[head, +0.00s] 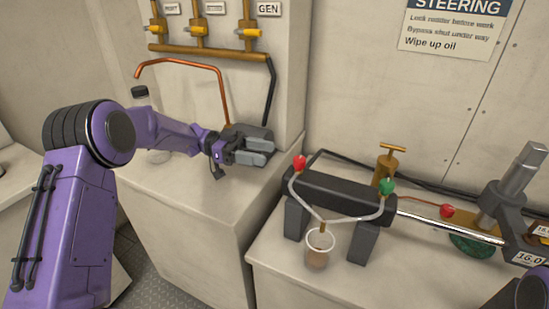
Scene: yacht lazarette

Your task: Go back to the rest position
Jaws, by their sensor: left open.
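My left arm (170,132) reaches in from the left over the left cabinet. My left gripper (264,152) is above the cabinet top near its right edge, with its fingers pointing right. Its jaws are open and I see nothing held between them. A dark block-like thing (250,131) shows just behind the gripper, partly hidden by it. Only a small part of my right arm shows at the bottom right corner; its gripper is out of view.
The right bench holds a dark cylinder on two blocks (340,192), a clear cup (318,248) with brownish liquid, a brass valve (387,165) and a steel rod assembly. Yellow-handled valves (200,31) and a copper pipe (180,62) are behind my left arm. A gap separates the benches.

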